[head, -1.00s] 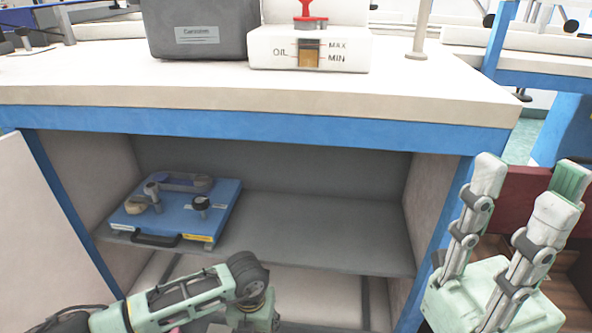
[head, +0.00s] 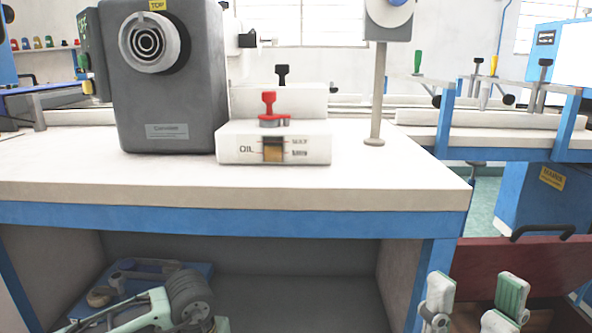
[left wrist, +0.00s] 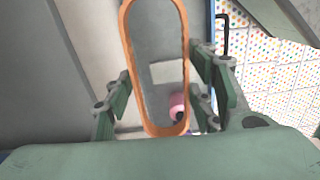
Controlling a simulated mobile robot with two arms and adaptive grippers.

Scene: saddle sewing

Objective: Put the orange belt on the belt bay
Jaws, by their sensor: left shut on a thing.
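The orange belt (left wrist: 165,132) is a long closed loop in the left wrist view, standing lengthwise between the fingers of my left gripper (left wrist: 162,78), which is shut on it. In the head view my left arm shows at the lower left, in front of the shelf; its fingers and the belt do not show there. My right gripper (head: 474,294) is at the lower right edge of the head view, fingers up and apart, with nothing between them. I cannot tell which part is the belt bay.
A workbench (head: 400,180) spans the view, bearing a grey machine (head: 170,100) and a white oil box (head: 240,148) with a red knob. Below, a blue case (head: 195,268) with fittings lies on the shelf. A dark red panel (head: 540,262) stands at right.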

